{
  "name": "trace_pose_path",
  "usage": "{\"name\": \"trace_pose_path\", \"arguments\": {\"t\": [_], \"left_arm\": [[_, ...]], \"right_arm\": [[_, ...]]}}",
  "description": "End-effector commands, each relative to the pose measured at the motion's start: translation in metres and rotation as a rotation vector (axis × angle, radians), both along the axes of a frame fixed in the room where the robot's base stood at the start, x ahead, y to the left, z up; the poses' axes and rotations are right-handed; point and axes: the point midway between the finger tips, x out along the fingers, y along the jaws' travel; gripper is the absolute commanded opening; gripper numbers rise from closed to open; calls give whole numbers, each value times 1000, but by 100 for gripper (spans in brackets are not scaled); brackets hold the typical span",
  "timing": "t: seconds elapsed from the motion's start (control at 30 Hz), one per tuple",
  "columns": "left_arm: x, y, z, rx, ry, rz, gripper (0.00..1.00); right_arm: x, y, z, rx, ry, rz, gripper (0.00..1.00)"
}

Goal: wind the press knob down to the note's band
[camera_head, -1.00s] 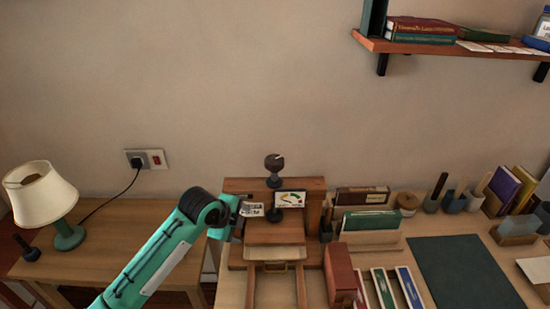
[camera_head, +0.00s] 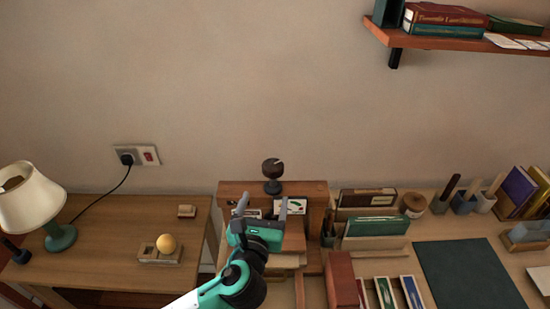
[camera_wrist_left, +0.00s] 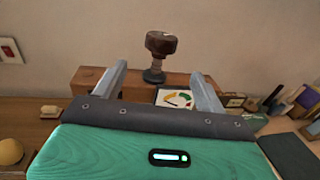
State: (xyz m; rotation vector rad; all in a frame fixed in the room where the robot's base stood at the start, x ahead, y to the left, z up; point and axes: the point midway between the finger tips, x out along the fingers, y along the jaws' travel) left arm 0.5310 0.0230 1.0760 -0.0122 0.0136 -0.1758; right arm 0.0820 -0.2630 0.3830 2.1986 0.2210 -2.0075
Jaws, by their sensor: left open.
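The press knob (camera_head: 272,168) is a dark brown cap on a grey stem above the wooden press (camera_head: 233,188) against the wall. In the left wrist view the knob (camera_wrist_left: 161,43) stands beyond and between my fingers. My left gripper (camera_head: 262,206) is open and empty, fingers up, in front of the press and below the knob; it does not touch the knob. A white note with a coloured dial (camera_head: 296,207) sits on the press behind my right-hand finger; it also shows in the left wrist view (camera_wrist_left: 175,98). My right gripper is out of view.
Book racks (camera_head: 374,227) and small red, green and blue-edged trays (camera_head: 386,293) stand right of the press. A side table holds a lamp (camera_head: 32,205) and a yellow ball on a wooden holder (camera_head: 166,244). A shelf (camera_head: 440,40) hangs at upper right.

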Motion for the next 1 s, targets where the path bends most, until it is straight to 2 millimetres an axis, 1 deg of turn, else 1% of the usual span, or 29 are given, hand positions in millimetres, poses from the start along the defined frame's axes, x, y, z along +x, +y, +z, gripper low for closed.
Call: {"name": "trace_pose_path", "arguments": {"t": [0.07, 0.17, 0.27, 0.5, 0.7, 0.8, 1.0], "left_arm": [[0, -1, 3, 13, -16, -2, 73], [9, -3, 4, 16, -19, -2, 73], [26, -6, 5, 14, -17, -1, 73], [75, -15, 5, 13, -16, 0, 73], [110, -21, 4, 12, -14, -1, 73], [122, -23, 4, 11, -15, -1, 73], [133, -25, 3, 11, -14, -2, 73]], "right_arm": [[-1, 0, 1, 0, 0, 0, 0], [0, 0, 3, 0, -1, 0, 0], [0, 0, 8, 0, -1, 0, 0], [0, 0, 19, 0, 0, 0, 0], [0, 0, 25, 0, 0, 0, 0], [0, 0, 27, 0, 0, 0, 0], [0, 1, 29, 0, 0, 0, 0]]}}
